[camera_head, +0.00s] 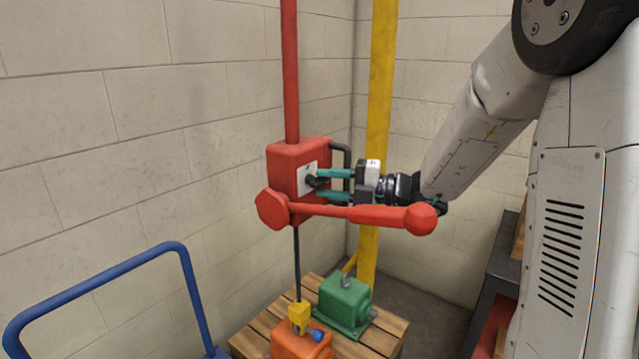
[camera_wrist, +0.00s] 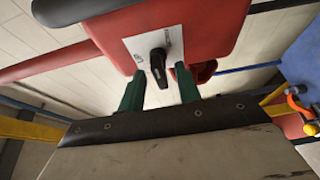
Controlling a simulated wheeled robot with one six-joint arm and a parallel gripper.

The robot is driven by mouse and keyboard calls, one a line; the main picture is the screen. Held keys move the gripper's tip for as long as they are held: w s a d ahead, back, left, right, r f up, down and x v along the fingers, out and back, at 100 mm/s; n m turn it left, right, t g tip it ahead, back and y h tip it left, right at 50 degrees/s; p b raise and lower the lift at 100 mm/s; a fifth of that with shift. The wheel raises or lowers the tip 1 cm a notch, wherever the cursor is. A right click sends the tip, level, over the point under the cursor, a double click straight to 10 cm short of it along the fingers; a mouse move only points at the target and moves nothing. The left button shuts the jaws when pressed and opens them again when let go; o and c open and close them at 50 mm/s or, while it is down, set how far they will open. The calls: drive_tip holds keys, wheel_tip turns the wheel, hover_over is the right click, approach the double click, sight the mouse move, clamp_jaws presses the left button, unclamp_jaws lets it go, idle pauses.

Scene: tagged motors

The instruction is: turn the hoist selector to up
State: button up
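The hoist is a red box (camera_head: 285,158) on a red post, and it fills the top of the wrist view (camera_wrist: 210,25). A white plate on its face carries the black selector knob (camera_head: 312,182), also in the wrist view (camera_wrist: 158,66). The knob's long grip points roughly toward the wrist camera. In the wrist view my gripper (camera_wrist: 160,72) has one finger on each side of the knob, with gaps showing on both sides.
A red arm with a ball end (camera_head: 420,219) extends just below my gripper. Below, an orange motor (camera_head: 302,340) under a yellow hook block (camera_head: 300,315) and a green motor (camera_head: 345,302) sit on a wooden pallet (camera_head: 390,332). A yellow post (camera_head: 380,90) stands behind my gripper.

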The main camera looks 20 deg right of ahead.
drive_tip(key=shift+x, duration=1.15)
drive_tip(key=shift+c, duration=0.3)
clamp_jaws()
